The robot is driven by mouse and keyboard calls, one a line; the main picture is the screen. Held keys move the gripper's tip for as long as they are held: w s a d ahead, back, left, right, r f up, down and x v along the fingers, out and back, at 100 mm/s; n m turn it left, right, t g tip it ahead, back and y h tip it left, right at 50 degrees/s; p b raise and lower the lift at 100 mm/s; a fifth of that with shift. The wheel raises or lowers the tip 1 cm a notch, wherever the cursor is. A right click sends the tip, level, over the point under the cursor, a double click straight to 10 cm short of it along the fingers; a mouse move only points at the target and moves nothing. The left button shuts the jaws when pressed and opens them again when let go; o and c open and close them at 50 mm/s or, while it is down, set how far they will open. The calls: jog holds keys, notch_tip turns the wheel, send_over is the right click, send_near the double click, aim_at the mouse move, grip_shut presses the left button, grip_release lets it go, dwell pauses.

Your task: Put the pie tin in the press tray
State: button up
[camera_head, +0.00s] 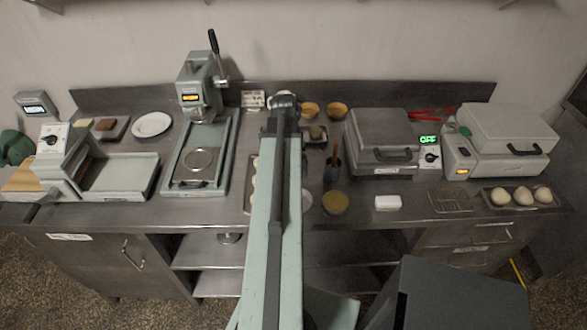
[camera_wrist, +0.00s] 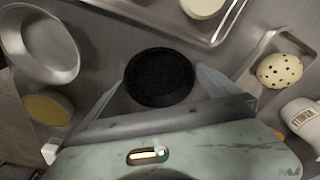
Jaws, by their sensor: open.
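The pie tin (camera_wrist: 40,42) is a shallow silver round dish at the upper left of the wrist view. In the head view a pale bit of it (camera_head: 307,200) shows beside my arm, which hides the rest. My gripper (camera_wrist: 160,77) is open, with its fingers on either side of a black round thing (camera_wrist: 160,76); I cannot tell if they touch it. The tin lies to the left, outside the fingers. In the head view my arm hides the gripper. The press tray (camera_head: 226,150) is the long pale tray under the lever press (camera_head: 200,85), with a round metal plate (camera_head: 199,160) on it.
A yellow-filled bowl (camera_wrist: 48,108) stands beside the tin. A metal tray (camera_wrist: 225,28) holds pale dough; a smaller tray holds a spotted ball (camera_wrist: 287,70). Appliances fill both counter ends.

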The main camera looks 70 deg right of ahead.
jog(key=c, duration=1.2)
notch_tip(320, 180, up, 25)
jog(key=p, duration=2.5)
notch_tip(320, 180, down, 19)
jog(key=b, duration=1.8)
jog(key=shift+r+b, duration=0.2)
jog(key=shift+b, duration=0.15)
notch_tip(320, 180, up, 15)
jog(key=p, duration=1.5)
notch_tip(320, 180, down, 15)
jog(key=b, duration=1.5)
jog(key=shift+r, duration=0.2)
jog(key=shift+w, duration=0.1)
